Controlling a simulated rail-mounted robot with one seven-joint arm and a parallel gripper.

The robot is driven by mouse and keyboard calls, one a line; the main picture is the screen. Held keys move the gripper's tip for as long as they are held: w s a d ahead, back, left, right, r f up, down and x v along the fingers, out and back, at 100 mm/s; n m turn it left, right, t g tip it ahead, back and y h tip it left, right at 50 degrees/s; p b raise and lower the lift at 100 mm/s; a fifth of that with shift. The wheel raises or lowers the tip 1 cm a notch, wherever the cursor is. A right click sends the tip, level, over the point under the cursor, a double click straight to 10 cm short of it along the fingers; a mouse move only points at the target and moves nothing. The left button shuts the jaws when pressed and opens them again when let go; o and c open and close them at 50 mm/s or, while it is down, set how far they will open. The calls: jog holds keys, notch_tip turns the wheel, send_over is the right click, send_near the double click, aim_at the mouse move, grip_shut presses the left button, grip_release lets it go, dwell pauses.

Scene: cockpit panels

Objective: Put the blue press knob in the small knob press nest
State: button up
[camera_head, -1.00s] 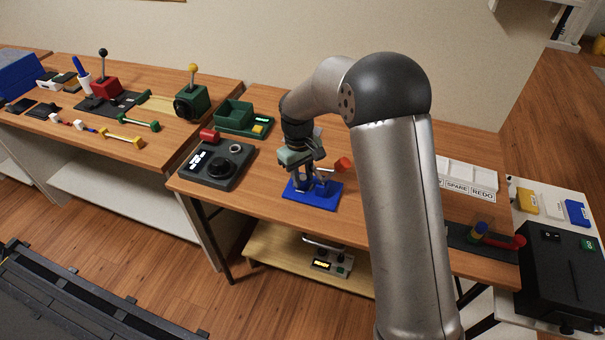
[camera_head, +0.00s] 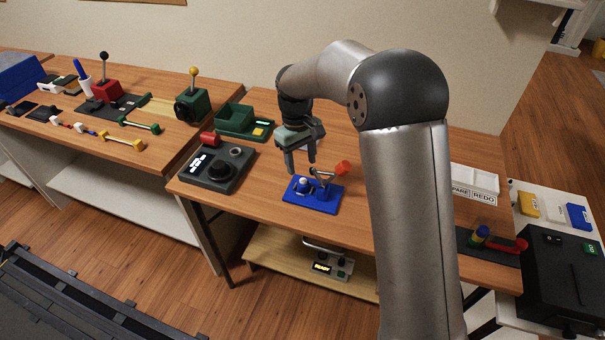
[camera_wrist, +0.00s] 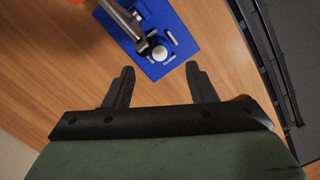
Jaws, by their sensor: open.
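A blue base plate (camera_head: 325,205) with a metal clamp and red-orange handle (camera_head: 343,168) stands near the front of the middle table. I take it for the knob press nest. A small round piece with a pale top (camera_head: 304,184) stands upright on its left part; its lower part looks blue, and it may be the press knob. In the wrist view the pale round top (camera_wrist: 160,54) shows on the blue plate (camera_wrist: 182,30), beside the clamp arm. My gripper (camera_head: 300,167) is open and empty above the plate, apart from the round piece. How the piece is seated cannot be told.
A black dial box (camera_head: 215,178) and a red cylinder (camera_head: 209,138) stand left of the plate. A green tray (camera_head: 236,122) is behind. White labelled bins (camera_head: 474,183) are at right. The clamp's raised handle stands close to my gripper. Bare wood lies in front.

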notch_tip(320, 180, up, 6)
jog(key=f, duration=0.1)
jog(key=s+d+r+m, duration=0.4)
jog(key=s+d, duration=0.6)
jog(key=s, duration=0.4)
jog(key=s+d+f+m, duration=0.1)
jog(key=s+d+f, duration=0.1)
jog(key=s, duration=0.6)
jog(key=s+d+f+m+t+y, duration=0.1)
jog(key=s+d+f+m, duration=0.1)
jog(key=s, duration=0.6)
jog(key=shift+d+t, duration=0.3)
jog(key=shift+d, duration=0.3)
